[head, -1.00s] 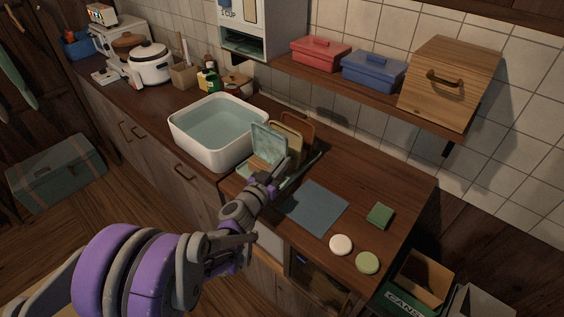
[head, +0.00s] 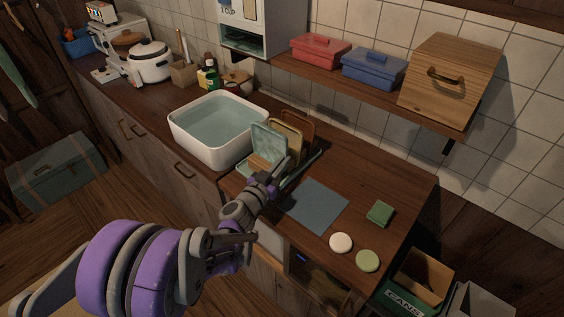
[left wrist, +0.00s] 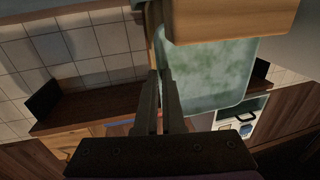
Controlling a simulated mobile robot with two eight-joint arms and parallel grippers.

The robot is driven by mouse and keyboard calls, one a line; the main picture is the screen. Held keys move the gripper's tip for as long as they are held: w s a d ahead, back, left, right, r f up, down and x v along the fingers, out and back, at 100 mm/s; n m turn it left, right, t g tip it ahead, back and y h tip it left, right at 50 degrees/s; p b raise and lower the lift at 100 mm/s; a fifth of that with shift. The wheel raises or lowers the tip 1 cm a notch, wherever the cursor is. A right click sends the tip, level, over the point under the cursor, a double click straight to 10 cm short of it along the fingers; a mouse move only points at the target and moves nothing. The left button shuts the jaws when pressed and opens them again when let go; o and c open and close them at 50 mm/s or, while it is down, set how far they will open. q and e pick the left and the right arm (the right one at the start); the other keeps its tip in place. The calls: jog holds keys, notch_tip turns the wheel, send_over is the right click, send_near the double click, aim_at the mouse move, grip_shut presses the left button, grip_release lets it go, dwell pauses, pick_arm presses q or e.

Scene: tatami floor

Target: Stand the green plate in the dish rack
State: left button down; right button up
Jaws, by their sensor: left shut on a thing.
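The green plate (head: 268,138) is a pale, marbled square with rounded corners. It stands nearly upright at the front of the dish rack (head: 298,170), beside two brown boards. My left gripper (head: 279,168) is at the plate's lower right side. In the left wrist view the fingers (left wrist: 160,82) are close together at the edge of the plate (left wrist: 210,75), shut on it. The gripper and a tan wooden piece (head: 258,163) hide the plate's lower part, so I cannot tell how it sits in its slot. My right gripper is out of view.
A white basin of water (head: 183,130) stands left of the rack. A blue-grey mat (head: 316,207), a green block (head: 380,214), a white disc (head: 341,243) and a green disc (head: 367,261) lie to the right. A shelf (head: 330,82) with boxes overhangs the back.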

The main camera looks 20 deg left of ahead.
pick_arm(q)
jog(key=shift+f, duration=0.2)
dwell(0.5)
jog(key=c, duration=0.9)
grip_release()
jog(key=shift+c, duration=0.2)
jog(key=s, duration=0.3)
jog(key=s+a, duration=0.1)
jog(key=s, duration=0.6)
jog(key=shift+s+a, duration=0.25)
jog(key=shift+s, duration=0.15)
